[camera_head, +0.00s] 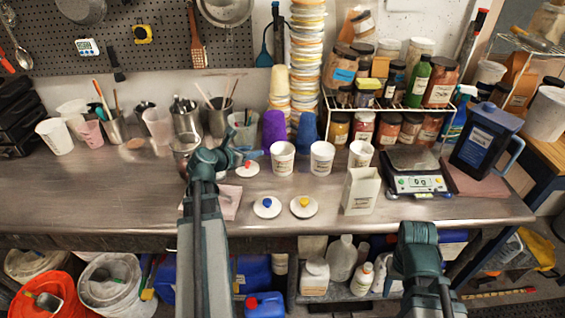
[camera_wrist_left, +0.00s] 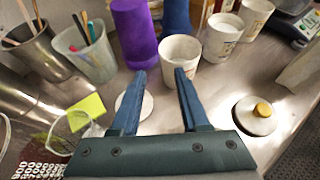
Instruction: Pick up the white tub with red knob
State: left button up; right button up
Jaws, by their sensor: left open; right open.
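A white lid with a red knob (camera_head: 248,168) lies on the metal bench. No white tub in view has a red knob on it. Open white tubs stand in a row: left (camera_head: 282,160), middle (camera_head: 321,158) and right (camera_head: 360,154). My left gripper (camera_head: 252,158) is open and empty, above the red-knob lid and left of the left tub. In the left wrist view its fingers (camera_wrist_left: 160,74) point toward a white tub (camera_wrist_left: 180,62); a lid (camera_wrist_left: 140,105) below is partly hidden by a finger. My right gripper (camera_head: 418,238) is low at the bench's front edge, open.
Lids with a blue knob (camera_head: 267,206) and a yellow knob (camera_head: 303,206) lie in front. A white box (camera_head: 360,192) and scale (camera_head: 416,178) stand to the right. Purple (camera_head: 273,132) and blue (camera_head: 306,133) cup stacks stand behind. The bench's left front is clear.

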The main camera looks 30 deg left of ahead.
aim_at(272, 147)
pick_arm(q)
jog(key=b+x, duration=0.2)
jog(key=x, duration=0.5)
jog(key=b+x, duration=0.2)
jog(key=x, duration=0.3)
jog(key=shift+w+f+b, duration=0.15)
jog(key=shift+w+b, duration=0.1)
jog(key=shift+b, duration=0.15)
jog(key=shift+s+d, duration=0.1)
grip_shut()
dwell(0.9)
